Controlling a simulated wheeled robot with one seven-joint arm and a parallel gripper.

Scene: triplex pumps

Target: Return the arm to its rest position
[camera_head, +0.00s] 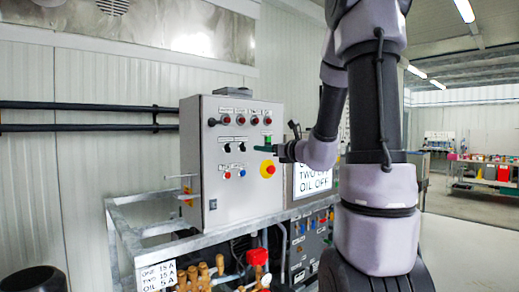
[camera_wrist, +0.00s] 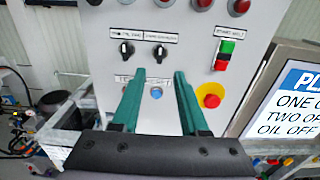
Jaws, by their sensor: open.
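My arm (camera_head: 376,130) rises at the right of the head view and bends down to the left. My gripper (camera_head: 262,149) points at the front of a grey control box. In the wrist view my gripper (camera_wrist: 159,76) has two green fingers spread apart with nothing between them. A blue button (camera_wrist: 157,93) shows between the fingers, and a red button is partly hidden by the left finger. I cannot tell the exact gap between the fingertips and the panel.
The control box (camera_head: 226,190) carries lamps, black knobs, a green-red switch (camera_wrist: 224,55) and a yellow-red emergency stop (camera_wrist: 209,95). A screen (camera_head: 313,180) stands just right of it. A metal frame (camera_head: 150,222) with pipes and valves lies below. Open floor (camera_head: 465,235) is at right.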

